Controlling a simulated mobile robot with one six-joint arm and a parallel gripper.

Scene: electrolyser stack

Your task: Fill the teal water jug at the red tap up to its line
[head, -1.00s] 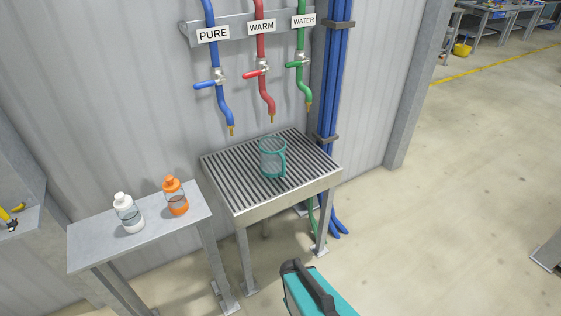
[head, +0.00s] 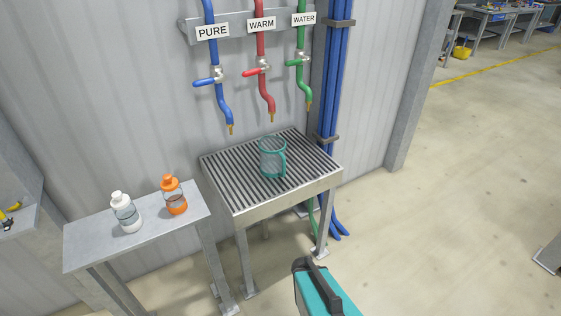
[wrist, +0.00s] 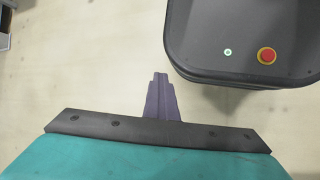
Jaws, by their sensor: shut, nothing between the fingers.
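The clear teal jug (head: 270,160) stands upright on the slatted drain stand (head: 238,211) in the head view, its handle towards the right. In the picture it lies below the spout of the red tap (head: 271,108), labelled WARM. Whether it is exactly under the spout I cannot tell. No water or fill line can be made out in it. The red lever (head: 252,73) points left, across the pipe, and no stream shows. My gripper (wrist: 160,77) shows in the wrist view, shut and empty over bare floor, away from the jug.
A blue PURE tap (head: 225,105) and a green WATER tap (head: 304,90) flank the red one. A white bottle (head: 126,214) and an orange bottle (head: 174,197) stand on a side table (head: 88,251). Blue pipes (head: 332,90) run beside the stand.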

